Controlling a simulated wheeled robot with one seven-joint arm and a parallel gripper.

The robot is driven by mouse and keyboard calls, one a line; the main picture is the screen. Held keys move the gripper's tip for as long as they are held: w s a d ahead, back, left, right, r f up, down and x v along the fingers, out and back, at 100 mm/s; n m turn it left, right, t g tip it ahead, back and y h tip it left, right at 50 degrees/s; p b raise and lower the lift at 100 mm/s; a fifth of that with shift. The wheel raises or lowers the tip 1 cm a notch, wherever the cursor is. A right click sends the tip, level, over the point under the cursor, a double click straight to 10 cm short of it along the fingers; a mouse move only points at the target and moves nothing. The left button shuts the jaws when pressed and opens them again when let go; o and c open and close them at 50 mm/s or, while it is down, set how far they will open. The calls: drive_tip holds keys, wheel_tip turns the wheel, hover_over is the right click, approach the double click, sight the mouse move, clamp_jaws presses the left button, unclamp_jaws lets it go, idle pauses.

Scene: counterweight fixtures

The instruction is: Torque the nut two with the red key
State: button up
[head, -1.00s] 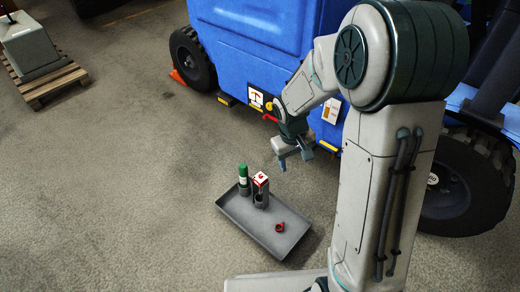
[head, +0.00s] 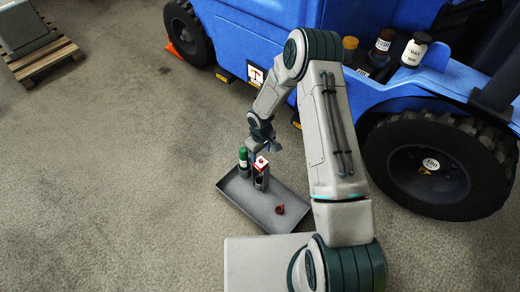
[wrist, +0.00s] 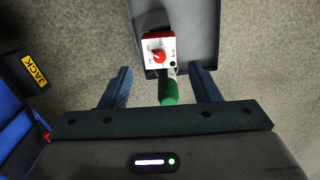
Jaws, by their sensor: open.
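My gripper (head: 262,146) is open and empty, pointing down above the back end of a grey tray on the floor. In the wrist view, its two blue fingers (wrist: 161,78) are apart on either side of a green-capped cylinder (wrist: 168,88), without visible contact. The cylinder stands at the back of the tray in the head view (head: 243,158). Beside it is a white-and-red box with a red knob on top (wrist: 158,50). A small red ring-like piece (head: 280,209) lies in the tray; I cannot tell which red piece is the key. I cannot make out nut two.
The grey tray (head: 232,205) lies in front of a blue vehicle (head: 235,35) with black wheels (head: 450,180). Several bottles (head: 415,48) stand on the vehicle. A pallet (head: 55,62) with a grey block is at the far left. The floor left of the tray is clear.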

sight(261, 160)
drive_tip(key=shift+f+b, duration=3.05)
drive_tip(key=shift+f, duration=1.3)
drive_tip(key=c, duration=1)
